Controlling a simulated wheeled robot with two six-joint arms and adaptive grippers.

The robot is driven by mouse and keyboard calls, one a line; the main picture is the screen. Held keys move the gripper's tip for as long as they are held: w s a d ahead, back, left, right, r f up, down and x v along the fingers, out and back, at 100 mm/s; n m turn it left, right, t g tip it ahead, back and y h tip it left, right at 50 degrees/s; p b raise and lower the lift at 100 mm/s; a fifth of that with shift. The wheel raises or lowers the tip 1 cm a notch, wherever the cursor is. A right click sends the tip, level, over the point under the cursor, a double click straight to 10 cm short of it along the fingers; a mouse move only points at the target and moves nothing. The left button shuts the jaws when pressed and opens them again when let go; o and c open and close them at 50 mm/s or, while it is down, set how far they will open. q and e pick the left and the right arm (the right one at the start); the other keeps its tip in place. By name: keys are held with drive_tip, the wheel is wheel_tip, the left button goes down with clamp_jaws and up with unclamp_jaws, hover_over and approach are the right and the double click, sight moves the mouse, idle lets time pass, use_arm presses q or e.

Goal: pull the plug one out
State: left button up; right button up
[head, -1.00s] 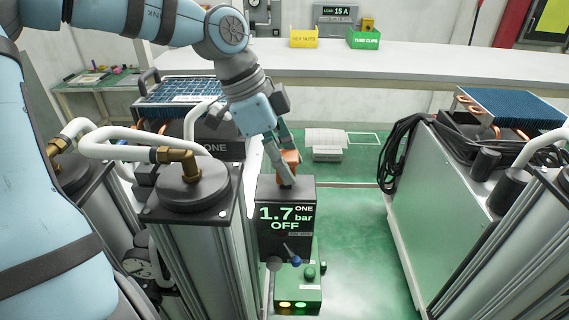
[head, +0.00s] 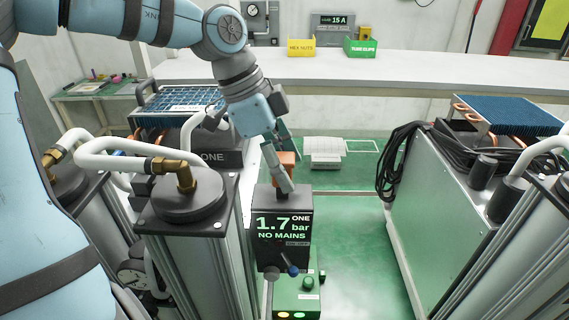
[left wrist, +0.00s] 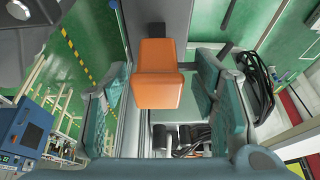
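The orange plug (head: 285,163) is above the dark box of column ONE (head: 262,207), whose display reads "1.7 bar NO MAINS". My left gripper (head: 285,166) reaches down to the plug from above. My right gripper is not in view.
A fitting with a white hose tops the near left column (head: 185,205). A green box (head: 297,297) with lit lamps stands below the display. A cabinet with black cables (head: 440,200) stands on the right. Green floor (head: 350,230) between is clear.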

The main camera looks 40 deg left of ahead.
use_arm(q)
drive_tip(key=v, duration=1.2)
